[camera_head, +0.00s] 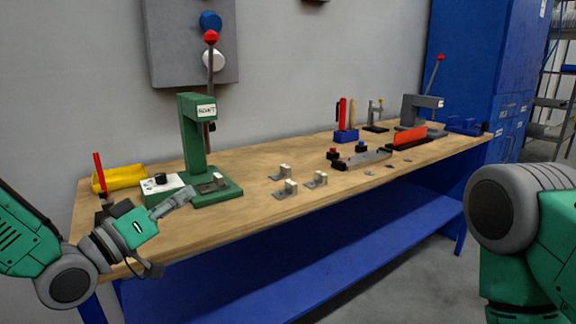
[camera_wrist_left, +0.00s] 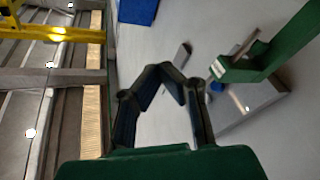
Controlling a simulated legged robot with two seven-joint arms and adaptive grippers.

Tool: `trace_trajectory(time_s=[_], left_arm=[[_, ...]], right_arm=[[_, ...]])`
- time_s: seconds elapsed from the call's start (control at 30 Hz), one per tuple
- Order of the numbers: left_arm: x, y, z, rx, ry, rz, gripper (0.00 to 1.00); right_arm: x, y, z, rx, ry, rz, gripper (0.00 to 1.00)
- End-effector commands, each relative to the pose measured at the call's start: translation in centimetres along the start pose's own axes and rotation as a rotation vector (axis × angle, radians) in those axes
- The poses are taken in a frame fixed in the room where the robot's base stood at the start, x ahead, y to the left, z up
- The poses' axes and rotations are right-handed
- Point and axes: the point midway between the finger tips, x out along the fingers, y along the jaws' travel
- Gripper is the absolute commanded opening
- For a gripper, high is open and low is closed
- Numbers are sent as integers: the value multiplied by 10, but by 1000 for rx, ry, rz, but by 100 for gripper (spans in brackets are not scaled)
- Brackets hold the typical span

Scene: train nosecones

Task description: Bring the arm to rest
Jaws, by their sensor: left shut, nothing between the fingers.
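My left arm comes in from the left in the head view, and its gripper (camera_head: 182,197) is over the left front part of the workbench (camera_head: 240,214). The gripper is just in front of the base of the green press (camera_head: 192,150), and I cannot tell whether they touch. In the left wrist view the dark fingers of my left gripper (camera_wrist_left: 168,70) meet at their tips, shut and empty. The green press also shows there at the upper right (camera_wrist_left: 270,52). My right arm shows at the right edge of the head view; its gripper is out of view.
A yellow bin (camera_head: 118,178) and a white box with a black knob (camera_head: 163,188) stand close to my left gripper. Several small metal parts (camera_head: 285,189) lie mid-bench. A blue tool holder (camera_head: 346,136) and a grey press (camera_head: 415,112) stand farther right. A blue shelf (camera_head: 330,250) runs below.

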Motion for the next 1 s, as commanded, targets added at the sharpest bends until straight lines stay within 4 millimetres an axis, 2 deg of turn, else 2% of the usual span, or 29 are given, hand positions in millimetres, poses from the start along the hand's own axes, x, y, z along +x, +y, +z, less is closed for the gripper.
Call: trace_trajectory(time_s=[0.03, 0.17, 0.27, 0.37, 0.4, 0.47, 0.5, 0.57, 0.6, 0.67, 0.7, 0.8, 0.9, 1.0], left_arm=[[-5, -9, 17, -5, -38, -38, 0], [-19, -30, 61, -10, -141, -138, 0], [-41, -49, 108, -12, -258, -241, 0], [-77, -69, 165, -12, -414, -365, 0], [-96, -75, 189, -12, -486, -418, 0], [-127, -83, 223, -9, -595, -494, 0], [-150, -86, 244, -9, -669, -543, 0], [-186, -90, 272, -8, -784, -613, 0], [-212, -91, 290, -7, -862, -658, 0], [-251, -89, 312, -7, -977, -720, 0], [-277, -87, 324, -7, -1051, -759, 0], [-334, -78, 346, -7, -1218, -839, 0], [-378, -68, 357, -8, -1343, -895, 0], [-403, -60, 361, -9, -1419, -927, 0]], right_arm=[[0, 0, 0, 0, -1, 0, 40], [0, 0, 1, -1, -1, 0, 40], [0, 0, 0, -1, -1, 0, 40], [0, 0, 0, -1, -1, 0, 40], [0, 0, 0, -1, -1, 0, 40], [0, 0, 0, -1, -1, 0, 40], [0, 0, 0, -1, -1, 0, 40], [0, 0, 0, -1, -1, 0, 40], [0, 0, 0, 0, -1, 0, 40], [0, 0, 0, 0, -1, 0, 40], [0, 0, 0, 0, -1, 0, 40], [0, 0, 0, 0, -1, 0, 40], [0, 0, 0, 0, -1, 0, 40], [0, 0, 0, 0, -1, 0, 40]])
